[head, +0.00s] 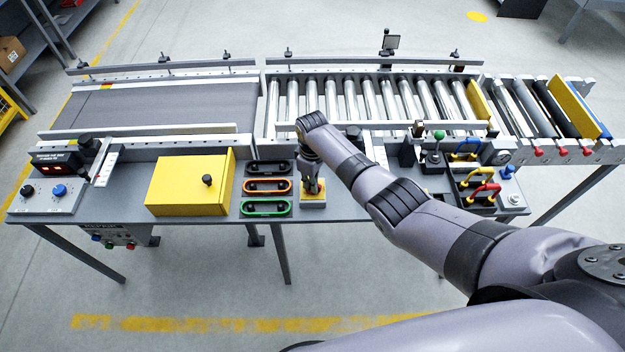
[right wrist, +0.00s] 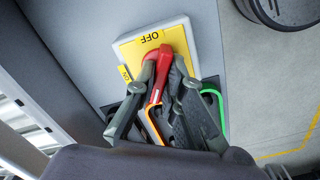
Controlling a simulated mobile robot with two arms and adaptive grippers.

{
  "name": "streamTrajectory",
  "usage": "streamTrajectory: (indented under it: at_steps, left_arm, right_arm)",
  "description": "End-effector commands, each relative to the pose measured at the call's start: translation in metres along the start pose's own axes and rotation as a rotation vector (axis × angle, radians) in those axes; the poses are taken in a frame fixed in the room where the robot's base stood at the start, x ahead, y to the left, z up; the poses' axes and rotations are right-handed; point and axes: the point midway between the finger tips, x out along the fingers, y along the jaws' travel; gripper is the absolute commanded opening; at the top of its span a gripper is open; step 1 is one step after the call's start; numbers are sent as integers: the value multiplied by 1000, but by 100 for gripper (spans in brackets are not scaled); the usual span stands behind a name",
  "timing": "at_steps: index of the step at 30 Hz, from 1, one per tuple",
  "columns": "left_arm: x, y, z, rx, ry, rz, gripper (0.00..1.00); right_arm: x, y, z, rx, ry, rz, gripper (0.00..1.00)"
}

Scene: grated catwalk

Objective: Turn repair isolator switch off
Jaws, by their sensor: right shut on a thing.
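The repair isolator switch has a yellow plate (head: 313,204) at the front edge of the grey bench in the head view. In the right wrist view its yellow plate (right wrist: 135,48) carries the word OFF at the top and a small ON label at the left. Its red handle (right wrist: 161,72) lies between the fingers of my right gripper (right wrist: 163,80), which is shut on it. In the head view my right gripper (head: 312,186) points down over the plate and hides the handle. I cannot tell exactly which label the handle points at. My left gripper is not in view.
Black, orange and green oblong handles (head: 266,186) sit just left of the switch. A yellow box (head: 190,182) stands farther left. A roller conveyor (head: 350,98) runs behind. Coloured hooped padlocks (head: 480,188) stand at the right. The floor in front is clear.

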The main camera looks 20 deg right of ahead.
Motion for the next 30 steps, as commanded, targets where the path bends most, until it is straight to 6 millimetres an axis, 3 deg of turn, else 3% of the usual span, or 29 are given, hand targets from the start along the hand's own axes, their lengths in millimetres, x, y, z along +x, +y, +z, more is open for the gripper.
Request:
streamTrajectory:
  at_steps: [15,30]
  left_arm:
    - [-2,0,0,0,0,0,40]
    - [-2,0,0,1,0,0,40]
  right_arm:
    - [-1,1,-1,-425,3,3,0]
    - [-1,1,-1,-571,3,3,0]
